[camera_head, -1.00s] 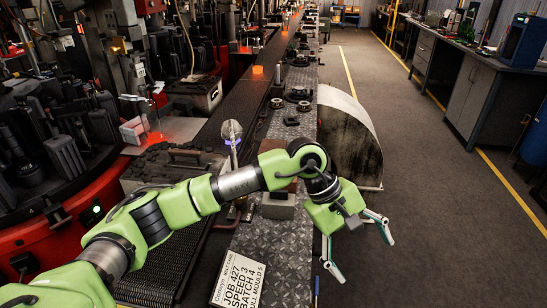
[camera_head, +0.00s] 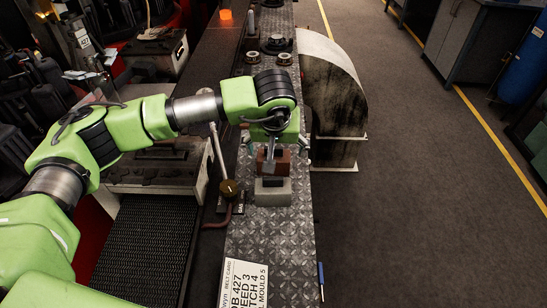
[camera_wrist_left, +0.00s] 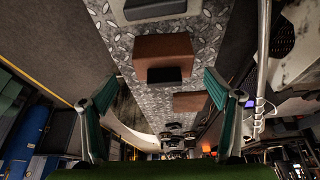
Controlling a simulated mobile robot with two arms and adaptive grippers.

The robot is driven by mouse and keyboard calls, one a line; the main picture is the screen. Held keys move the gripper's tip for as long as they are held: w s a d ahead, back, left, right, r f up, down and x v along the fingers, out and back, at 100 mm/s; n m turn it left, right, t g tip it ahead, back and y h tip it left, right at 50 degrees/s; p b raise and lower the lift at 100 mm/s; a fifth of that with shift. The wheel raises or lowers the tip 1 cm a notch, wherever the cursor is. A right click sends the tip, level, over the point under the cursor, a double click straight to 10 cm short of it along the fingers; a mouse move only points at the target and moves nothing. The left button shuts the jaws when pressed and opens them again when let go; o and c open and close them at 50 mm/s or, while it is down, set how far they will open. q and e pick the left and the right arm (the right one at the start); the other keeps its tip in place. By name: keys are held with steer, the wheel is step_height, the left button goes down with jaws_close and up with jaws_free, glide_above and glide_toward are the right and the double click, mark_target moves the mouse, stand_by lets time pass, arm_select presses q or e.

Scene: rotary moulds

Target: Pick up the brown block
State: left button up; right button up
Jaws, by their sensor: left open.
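A reddish-brown block (camera_head: 283,159) rests on the diamond-plate metal ledge (camera_head: 285,225), just behind a grey block (camera_head: 273,196). In the left wrist view, the brown block (camera_wrist_left: 163,47) shows a dark handle-like piece on it. My left gripper (camera_head: 273,150) hangs over the brown block in the head view and partly hides it. Its two green fingers are spread wide in the left wrist view (camera_wrist_left: 145,92), with nothing held between them. A second, smaller brown piece (camera_wrist_left: 190,101) lies farther along the plate there. My right gripper is not in view.
A printed card (camera_head: 243,283) lies on the front of the ledge. A worn curved guard (camera_head: 334,95) rises at the ledge's right. The floor farther right is open.

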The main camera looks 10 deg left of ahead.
mark_target(274, 156)
arm_select(q)
steer(key=shift+w+a+f, duration=0.15)
steer(key=shift+w+f, duration=0.1)
steer(key=shift+f, duration=0.35)
steer(key=p+x, duration=0.1)
steer(key=x, duration=0.1)
steer(key=p+x, duration=0.1)
steer(key=x, duration=0.1)
steer(key=shift+s+a+f+p, duration=0.15)
steer(key=shift+s+f+p, duration=0.1)
steer(key=shift+s+p, duration=0.15)
steer(key=shift+w+f, duration=0.2)
steer(key=shift+f, duration=0.15)
steer(key=c, duration=1.5)
steer(key=shift+w+r, duration=0.1)
steer(key=c, duration=0.4)
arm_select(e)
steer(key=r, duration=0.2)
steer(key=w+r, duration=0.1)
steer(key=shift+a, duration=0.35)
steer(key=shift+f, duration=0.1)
